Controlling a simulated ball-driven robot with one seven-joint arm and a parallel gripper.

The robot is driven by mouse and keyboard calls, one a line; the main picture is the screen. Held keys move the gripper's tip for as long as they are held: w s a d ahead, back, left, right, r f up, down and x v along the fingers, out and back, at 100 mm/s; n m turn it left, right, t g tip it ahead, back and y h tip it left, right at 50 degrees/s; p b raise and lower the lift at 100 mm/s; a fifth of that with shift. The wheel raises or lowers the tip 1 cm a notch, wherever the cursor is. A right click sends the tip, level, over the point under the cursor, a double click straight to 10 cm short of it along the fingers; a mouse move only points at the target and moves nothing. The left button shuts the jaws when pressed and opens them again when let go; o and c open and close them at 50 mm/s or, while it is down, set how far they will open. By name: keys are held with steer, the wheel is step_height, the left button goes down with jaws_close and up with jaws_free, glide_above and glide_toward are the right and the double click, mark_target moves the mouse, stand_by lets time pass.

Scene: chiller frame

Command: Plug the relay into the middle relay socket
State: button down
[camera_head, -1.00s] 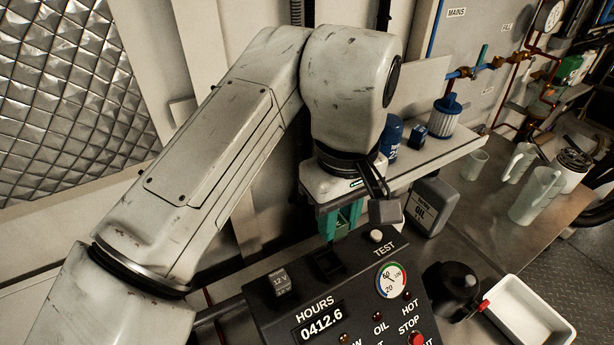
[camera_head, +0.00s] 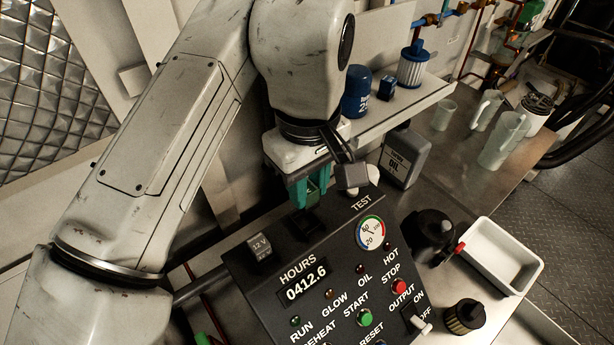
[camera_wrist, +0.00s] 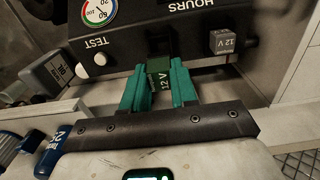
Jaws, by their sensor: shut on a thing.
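My gripper (camera_head: 308,196) is above the back edge of the black control panel (camera_head: 277,318). Its teal fingers are shut on a dark green relay (camera_wrist: 158,72) marked 12 V, seen between them in the wrist view. In the head view the relay (camera_head: 315,188) is partly hidden by the fingers. The middle relay socket (camera_head: 306,223) is a dark block just below the fingertips. In the wrist view the relay's far end reaches the panel edge; I cannot tell whether it touches the socket. A grey 12 V relay (camera_head: 259,246) sits in the panel's left socket.
The TEST button (camera_head: 373,174) and gauge (camera_head: 370,232) are right of the gripper. An oil can (camera_head: 404,156) stands behind. A shelf (camera_head: 428,97) carries blue filters. A black pot (camera_head: 430,236) and white tray (camera_head: 502,256) lie to the right.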

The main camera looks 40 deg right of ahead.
mark_target(308, 208)
steer(key=shift+f+b, duration=0.85)
steer(key=shift+f, duration=0.95)
steer(key=shift+p, duration=0.8)
stand_by(0.3)
steer(key=shift+f+b, duration=0.75)
steer(key=shift+f, duration=0.45)
steer(key=c, duration=0.8)
jaws_free()
steer(key=shift+r, duration=0.15)
step_height(308, 208, up, 10)
steer(key=shift+r, duration=0.25)
